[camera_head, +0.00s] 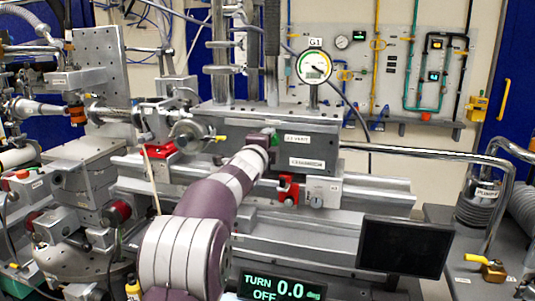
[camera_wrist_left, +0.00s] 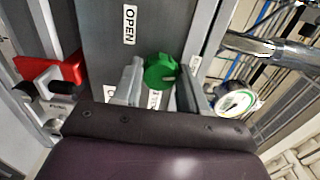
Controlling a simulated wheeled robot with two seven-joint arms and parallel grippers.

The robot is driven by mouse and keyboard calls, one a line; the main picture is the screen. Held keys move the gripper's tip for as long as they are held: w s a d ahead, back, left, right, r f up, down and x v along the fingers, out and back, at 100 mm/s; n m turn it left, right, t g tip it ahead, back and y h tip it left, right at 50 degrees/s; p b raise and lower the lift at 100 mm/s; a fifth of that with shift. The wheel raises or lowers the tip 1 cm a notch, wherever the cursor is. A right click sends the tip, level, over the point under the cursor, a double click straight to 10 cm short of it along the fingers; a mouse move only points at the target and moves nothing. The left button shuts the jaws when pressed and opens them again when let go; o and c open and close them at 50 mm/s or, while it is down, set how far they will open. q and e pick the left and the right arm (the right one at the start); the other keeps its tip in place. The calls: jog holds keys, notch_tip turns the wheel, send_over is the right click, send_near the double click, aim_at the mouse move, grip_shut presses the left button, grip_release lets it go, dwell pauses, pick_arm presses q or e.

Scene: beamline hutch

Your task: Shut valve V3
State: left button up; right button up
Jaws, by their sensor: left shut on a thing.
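A green knob (camera_wrist_left: 161,72) sits on the grey panel of the block, between the two fingers of my left gripper (camera_wrist_left: 160,88) in the left wrist view. The gripper is shut on it. An OPEN label (camera_wrist_left: 130,25) is on the panel beside it, and another label below the knob is partly covered by the fingers. In the head view my left arm reaches up from the bottom to the block front, where my left gripper (camera_head: 268,138) meets the green knob (camera_head: 277,141). I cannot read a V3 tag on the knob. My right gripper is not in view.
Gauge G1 (camera_head: 314,66) stands above the block. A red part (camera_head: 288,188) and small grey box (camera_head: 323,191) are below it. A display (camera_head: 281,287) reads TURN 0.0 deg, OFF. A dark monitor (camera_head: 405,247) and metal pipe (camera_head: 430,154) are at the right.

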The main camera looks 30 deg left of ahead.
pick_arm(q)
jog(key=shift+f+m+b, duration=0.25)
jog(key=shift+m+b, duration=0.25)
jog(key=shift+m, duration=0.4)
jog(key=o, duration=0.9)
jog(key=shift+o, duration=0.7)
jog(key=shift+d+r, duration=0.1)
jog(key=shift+r, duration=0.05)
jog(key=b+v, duration=0.2)
jog(key=v, duration=1)
jog(key=shift+s, duration=0.4)
